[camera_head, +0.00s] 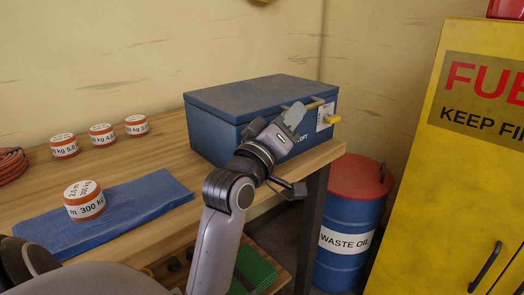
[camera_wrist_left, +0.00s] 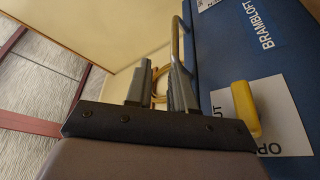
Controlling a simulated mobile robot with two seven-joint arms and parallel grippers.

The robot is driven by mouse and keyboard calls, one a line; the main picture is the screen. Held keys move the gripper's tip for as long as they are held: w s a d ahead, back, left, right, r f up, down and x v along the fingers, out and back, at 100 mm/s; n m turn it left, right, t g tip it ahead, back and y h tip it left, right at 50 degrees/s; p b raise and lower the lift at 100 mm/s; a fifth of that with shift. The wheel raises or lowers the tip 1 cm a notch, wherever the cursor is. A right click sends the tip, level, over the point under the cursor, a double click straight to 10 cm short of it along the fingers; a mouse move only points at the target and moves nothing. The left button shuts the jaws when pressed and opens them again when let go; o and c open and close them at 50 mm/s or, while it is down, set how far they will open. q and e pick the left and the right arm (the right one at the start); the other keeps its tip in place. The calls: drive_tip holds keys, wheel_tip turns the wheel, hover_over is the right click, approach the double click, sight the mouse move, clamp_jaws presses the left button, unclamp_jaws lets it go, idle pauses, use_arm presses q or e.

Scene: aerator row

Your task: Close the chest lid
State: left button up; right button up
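The blue chest (camera_head: 215,137) stands at the right end of the wooden bench. Its lid (camera_head: 255,95) lies flat on the box, with no gap visible. A metal bar handle (camera_wrist_left: 181,35) sticks out from the chest front, and it also shows in the head view (camera_head: 316,104). A yellow latch (camera_wrist_left: 245,108) sits on a white label below it. My left gripper (camera_head: 297,116) is at the chest's front, right by the handle. In the left wrist view its fingers (camera_wrist_left: 160,88) are apart; the handle's end passes by the right finger. Contact is unclear. My right gripper is out of view.
A blue mat (camera_head: 150,200) with a labelled weight (camera_head: 84,200) lies on the bench (camera_head: 170,140). Several similar weights stand behind. A red-lidded waste oil drum (camera_head: 345,235) and a yellow fuel cabinet (camera_head: 440,170) stand to the right of the bench.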

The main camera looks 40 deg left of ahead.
use_arm(q)
drive_tip(key=p+v, duration=0.6)
drive_tip(key=v, duration=0.5)
drive_tip(key=shift+s+f, duration=0.2)
drive_tip(key=shift+f, duration=0.05)
idle(0.9)
drive_tip(key=shift+p, duration=0.3)
drive_tip(key=shift+f, duration=0.2)
idle(0.4)
